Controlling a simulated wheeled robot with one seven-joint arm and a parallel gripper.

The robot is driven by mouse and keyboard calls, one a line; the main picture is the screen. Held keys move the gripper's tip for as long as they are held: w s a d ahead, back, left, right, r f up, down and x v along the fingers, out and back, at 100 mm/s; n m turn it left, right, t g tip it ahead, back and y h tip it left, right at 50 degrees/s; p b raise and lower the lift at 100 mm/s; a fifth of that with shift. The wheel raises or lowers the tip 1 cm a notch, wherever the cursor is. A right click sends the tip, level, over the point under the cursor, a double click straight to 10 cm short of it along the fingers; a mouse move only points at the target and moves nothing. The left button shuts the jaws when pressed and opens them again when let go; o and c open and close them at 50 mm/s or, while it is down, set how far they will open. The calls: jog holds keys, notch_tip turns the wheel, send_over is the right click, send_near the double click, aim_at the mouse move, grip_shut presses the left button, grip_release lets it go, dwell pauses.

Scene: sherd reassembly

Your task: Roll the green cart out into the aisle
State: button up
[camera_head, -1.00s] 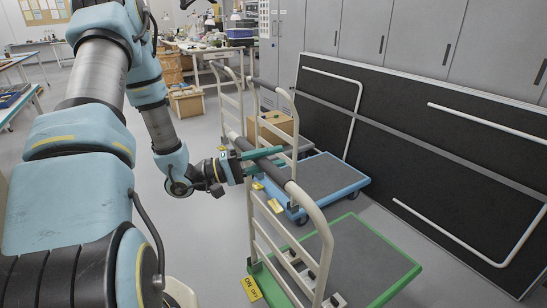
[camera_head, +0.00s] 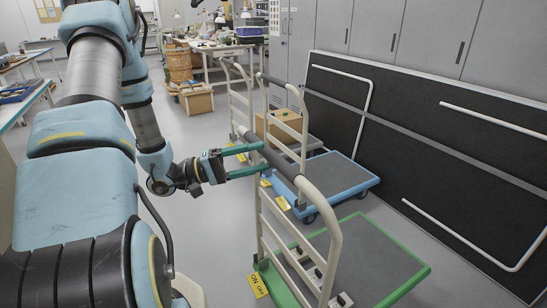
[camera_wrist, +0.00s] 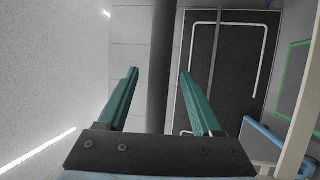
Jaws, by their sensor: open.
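The green cart (camera_head: 427,270) stands at the lower right in the head view, with a grey deck and a cream tubular handle frame. The dark grip (camera_head: 292,172) on its push handle slants across in front of my gripper. My gripper (camera_head: 265,158) is open, its two green fingers apart and pointing right at the grip. The fingertips reach the grip's edge in the head view; I cannot tell whether they touch it. In the wrist view a dark bar (camera_wrist: 162,60) runs between the two fingers. A yellow ON/OFF label (camera_head: 258,286) sits at the cart's near corner.
A blue cart (camera_head: 372,184) stands just behind, with a cardboard box (camera_head: 284,126) near it and another cream handle frame beyond. Black panels (camera_head: 430,160) with white rails lean on grey cabinets along the right. Open floor (camera_head: 215,240) lies to the left of the carts.

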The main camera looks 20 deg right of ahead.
jog(key=shift+v, duration=2.1)
